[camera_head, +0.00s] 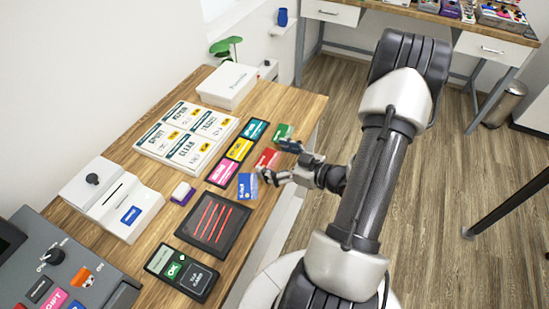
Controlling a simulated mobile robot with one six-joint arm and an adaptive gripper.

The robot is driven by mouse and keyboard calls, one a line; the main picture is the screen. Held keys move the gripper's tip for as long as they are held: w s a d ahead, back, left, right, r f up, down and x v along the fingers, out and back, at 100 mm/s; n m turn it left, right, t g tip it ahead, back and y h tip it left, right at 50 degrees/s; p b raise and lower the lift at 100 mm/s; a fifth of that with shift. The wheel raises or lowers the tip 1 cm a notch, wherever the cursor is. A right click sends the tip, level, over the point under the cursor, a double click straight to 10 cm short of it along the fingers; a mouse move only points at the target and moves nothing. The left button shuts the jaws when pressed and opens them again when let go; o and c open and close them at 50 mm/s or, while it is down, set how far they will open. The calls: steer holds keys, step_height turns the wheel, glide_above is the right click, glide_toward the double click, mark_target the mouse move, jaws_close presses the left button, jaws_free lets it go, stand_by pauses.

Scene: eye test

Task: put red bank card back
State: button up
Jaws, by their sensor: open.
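A red card (267,158) lies near the right edge of the wooden table, between a green card (283,131) and a blue card (248,187). My gripper (277,160) is open, with its fingers spread on either side of the red card's right end. I cannot tell how high the fingers are above the table or whether they touch the card. The lower finger is close to the blue card and the upper one overlaps the green card's lower end.
A black strip with pink, yellow and teal panels (239,149) lies left of the cards. A dark tray with red lines (238,214), a card terminal (181,273), a white slotted box (110,198), a white sign board (163,152) and a white box (228,85) occupy the wooden table (297,103).

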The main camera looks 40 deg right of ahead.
steer(key=shift+r, duration=0.2)
steer(key=shift+s+d+r, duration=0.1)
steer(key=shift+s, duration=0.2)
steer(key=p+v, duration=0.3)
steer(key=v, duration=0.8)
steer(key=shift+s, duration=0.25)
steer(key=shift+w, duration=0.1)
